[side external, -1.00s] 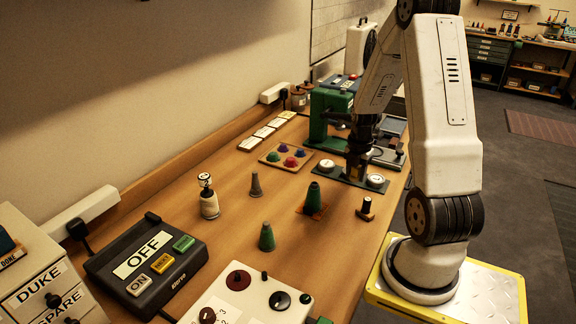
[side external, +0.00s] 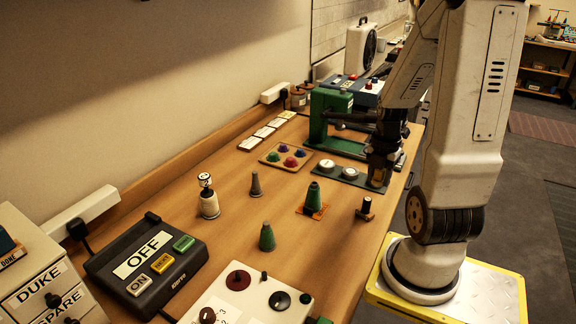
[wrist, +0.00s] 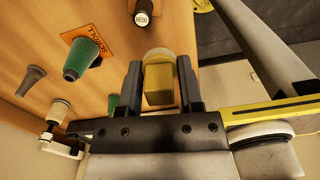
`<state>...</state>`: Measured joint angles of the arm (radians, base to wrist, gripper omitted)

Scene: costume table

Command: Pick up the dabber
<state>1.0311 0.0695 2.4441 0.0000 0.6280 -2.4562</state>
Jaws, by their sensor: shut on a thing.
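My gripper (wrist: 160,88) is shut on a small yellowish block with a pale rounded end, which I take to be the dabber (wrist: 159,84); it sits between the two dark fingers in the wrist view. In the side view my gripper (side external: 380,176) is low over the right end of a dark green plate (side external: 338,174). The held piece is not clear there, and I cannot tell whether it is clear of the plate. White round pads (side external: 326,164) show at the plate's left and middle (side external: 350,173); its right end is hidden by my gripper.
A green machine (side external: 320,120) stands behind the plate. A black OFF panel (side external: 145,265) lies at the left. Bare wood lies around the small cones.

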